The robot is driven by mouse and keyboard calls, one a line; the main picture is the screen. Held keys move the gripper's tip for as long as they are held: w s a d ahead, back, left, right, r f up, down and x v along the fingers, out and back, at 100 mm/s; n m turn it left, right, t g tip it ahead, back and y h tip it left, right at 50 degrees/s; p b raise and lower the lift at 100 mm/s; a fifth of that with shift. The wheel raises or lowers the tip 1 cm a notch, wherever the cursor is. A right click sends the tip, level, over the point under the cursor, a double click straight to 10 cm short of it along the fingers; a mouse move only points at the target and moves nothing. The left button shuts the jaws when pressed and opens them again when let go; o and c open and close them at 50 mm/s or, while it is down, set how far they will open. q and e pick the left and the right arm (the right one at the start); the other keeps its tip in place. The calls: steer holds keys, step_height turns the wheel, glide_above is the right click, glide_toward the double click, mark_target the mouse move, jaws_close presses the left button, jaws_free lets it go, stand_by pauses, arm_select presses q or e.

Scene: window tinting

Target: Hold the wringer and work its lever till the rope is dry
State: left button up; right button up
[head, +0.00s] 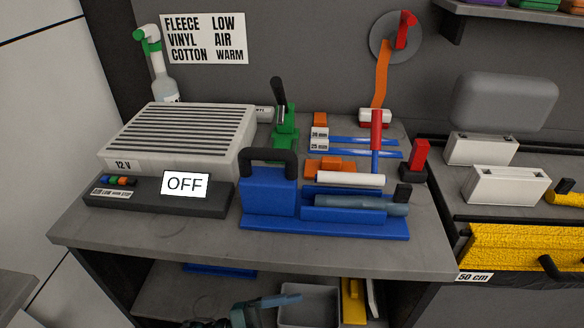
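A blue device (268,192) with a black loop handle stands at the front of the bench on a long blue base; it looks like the wringer, but I cannot be sure.
A vented 12 V box (180,135) and a panel reading OFF (185,184) stand at left. A green clamp-like tool (284,125) and a spray bottle (165,80) are behind. White boxes (508,185) sit right. The bench's front strip (330,250) is bare.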

arm_select(q)
steer(key=s+d+r+m+g+y, duration=0.3)
steer(key=s+d+m+g+y, duration=0.15)
steer(key=m+g, duration=0.4)
steer(key=s+d+r+m+g+y, duration=0.45)
steer(key=m+g+y, duration=0.2)
steer(key=m, duration=0.25)
steer(key=w+a+r+m+t+y, duration=0.2)
steer(key=w+a+m+t+y, duration=0.25)
steer(key=w+t+y, duration=0.45)
steer(key=w+d+r+m+t+h, duration=0.2)
steer(key=w+d+r+t+h, duration=0.15)
steer(key=w+r, duration=0.65)
step_height(320, 180, up, 11)
steer(key=m+g+y, duration=0.2)
steer(key=m+y, duration=0.1)
glide_above(292, 177)
steer(key=shift+w+d+r, duration=0.1)
steer(key=shift+w, duration=0.25)
steer(key=shift+f, duration=0.2)
step_height(292, 177, down, 12)
steer(key=shift+r, duration=0.25)
